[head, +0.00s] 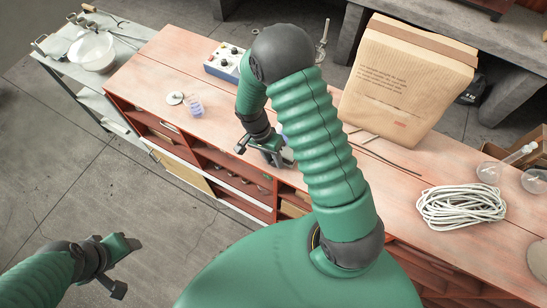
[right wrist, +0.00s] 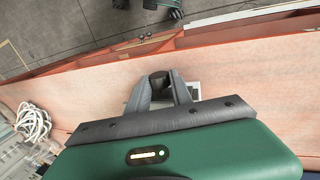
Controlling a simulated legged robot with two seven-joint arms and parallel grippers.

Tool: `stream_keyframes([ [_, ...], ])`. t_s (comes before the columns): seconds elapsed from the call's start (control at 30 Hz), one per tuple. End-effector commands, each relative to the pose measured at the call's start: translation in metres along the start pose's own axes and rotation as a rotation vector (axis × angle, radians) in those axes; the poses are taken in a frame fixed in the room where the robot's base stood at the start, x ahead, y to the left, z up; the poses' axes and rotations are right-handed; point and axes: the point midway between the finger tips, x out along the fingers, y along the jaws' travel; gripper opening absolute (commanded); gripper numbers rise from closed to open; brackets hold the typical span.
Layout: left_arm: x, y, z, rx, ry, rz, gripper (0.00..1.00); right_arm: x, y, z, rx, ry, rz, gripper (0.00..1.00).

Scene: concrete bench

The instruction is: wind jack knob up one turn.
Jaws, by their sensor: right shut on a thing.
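My right gripper (head: 268,154) is low over the bench's front part in the head view. In the right wrist view its two grey fingers (right wrist: 160,90) are closed on a dark round knob (right wrist: 159,77), one finger on each side. A pale piece, likely part of the jack (right wrist: 194,88), shows just beside the right finger. The rest of the jack is hidden by the gripper, and its height cannot be told. My left gripper (head: 121,267) is open and empty over the floor at the lower left, away from the bench.
The reddish bench top (head: 390,163) carries a large paper sack (head: 405,85), a coiled white rope (head: 460,206), a control box (head: 222,62) and a small clear beaker (head: 195,106). Glassware (head: 489,172) stands at the right. A side table with a white bowl (head: 92,51) is far left.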

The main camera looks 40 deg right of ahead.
Motion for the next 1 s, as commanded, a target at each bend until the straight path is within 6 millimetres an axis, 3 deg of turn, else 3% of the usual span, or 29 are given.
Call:
stream_keyframes([
  [0.6, 0.0, 0.0, 0.0, 0.0, 0.0, 0.0, 0.6, 0.001, 0.008, 0.002, 0.005, -0.005, -0.424, 0.0],
  [1.0, -0.001, 0.0, 0.0, 0.0, 0.0, 0.0, 0.6, 0.003, 0.009, 0.003, -0.003, -0.004, -0.548, 0.0],
])
